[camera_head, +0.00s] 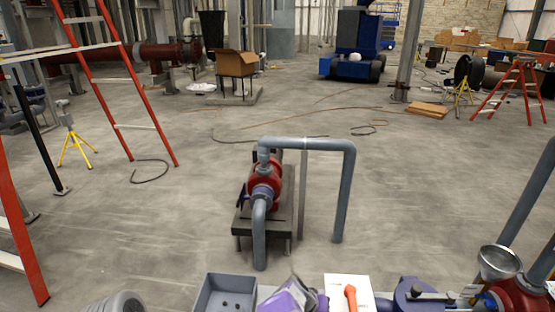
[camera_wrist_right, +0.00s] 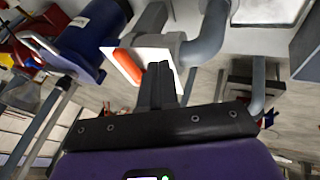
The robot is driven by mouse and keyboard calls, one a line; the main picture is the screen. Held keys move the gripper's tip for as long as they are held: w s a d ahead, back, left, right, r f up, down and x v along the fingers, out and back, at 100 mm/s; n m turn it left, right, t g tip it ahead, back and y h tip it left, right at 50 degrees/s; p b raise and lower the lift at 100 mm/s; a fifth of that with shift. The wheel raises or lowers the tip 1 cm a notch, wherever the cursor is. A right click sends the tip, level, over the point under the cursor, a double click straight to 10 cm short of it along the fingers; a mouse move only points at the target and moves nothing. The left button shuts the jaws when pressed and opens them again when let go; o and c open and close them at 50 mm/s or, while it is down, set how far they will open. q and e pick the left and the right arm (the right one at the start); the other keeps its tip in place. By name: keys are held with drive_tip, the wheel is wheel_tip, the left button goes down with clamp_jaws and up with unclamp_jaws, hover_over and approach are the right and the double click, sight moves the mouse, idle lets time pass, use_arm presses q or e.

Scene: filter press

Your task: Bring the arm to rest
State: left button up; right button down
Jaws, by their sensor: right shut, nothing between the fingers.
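My right gripper (camera_wrist_right: 160,85) shows in the right wrist view with its two dark fingers together and nothing between them. Beyond the fingertips are a white plate (camera_wrist_right: 150,50) and an orange handle (camera_wrist_right: 127,66); no contact can be made out. In the head view a purple and grey part of my arm (camera_head: 288,298) shows at the bottom edge, between a grey tray and the white plate (camera_head: 337,282) with its orange handle (camera_head: 350,296). My left gripper is not in view.
The grey tray (camera_head: 203,303) is at the bottom edge. A blue housing (camera_head: 410,297) and metal funnel (camera_head: 498,262) stand at bottom right. A red pump (camera_head: 264,183) with grey pipes stands ahead. A red ladder (camera_head: 138,90) is at left. Open floor surrounds the pump.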

drive_tip(key=s+d+f+g+y, duration=0.1)
drive_tip(key=s+f+g+y, duration=0.1)
drive_tip(key=s+f, duration=0.5)
drive_tip(key=s+d+f+g+y, duration=0.1)
drive_tip(key=s+f+y, duration=0.1)
drive_tip(key=s+f, duration=0.6)
drive_tip(key=s+a+f+y, duration=0.4)
drive_tip(key=s+a+y, duration=0.1)
drive_tip(key=s, duration=0.3)
drive_tip(key=shift+s+a+m+y+b, duration=0.3)
drive_tip(key=shift+a+b, duration=0.1)
drive_tip(key=shift+a, duration=0.15)
